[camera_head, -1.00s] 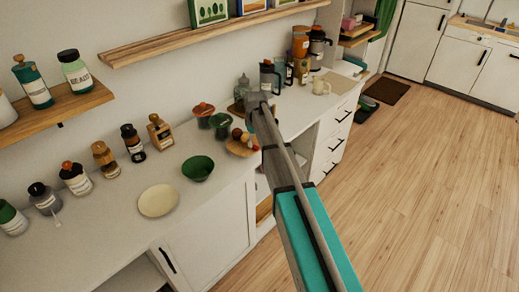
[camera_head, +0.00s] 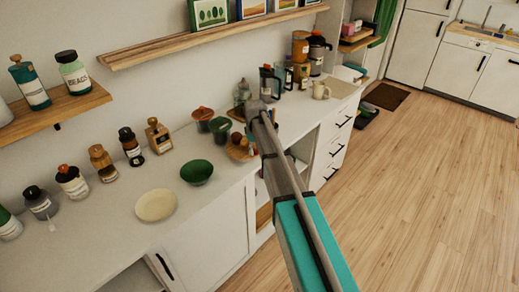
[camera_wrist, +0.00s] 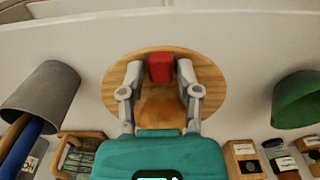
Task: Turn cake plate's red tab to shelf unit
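The cake plate (camera_wrist: 211,75) is a round wooden board on the white counter, under my gripper in the wrist view. Its red tab (camera_wrist: 160,67) stands near the far rim there. A brown-orange round thing, perhaps the cake (camera_wrist: 160,108), is partly hidden by my gripper. My gripper (camera_wrist: 159,72) is open, one finger on each side of the red tab, with small gaps showing. In the head view the board (camera_head: 236,153) sits partly behind my arm, and the tab cannot be made out. Which piece is the shelf unit is unclear; open wooden shelves (camera_head: 357,42) stand at the far end.
A green bowl (camera_head: 196,172) and cream plate (camera_head: 155,205) lie nearby. Green and red-brown jars (camera_head: 220,128) stand close behind the board. In the wrist view a grey cup (camera_wrist: 45,88) is left and a green vessel (camera_wrist: 297,100) right.

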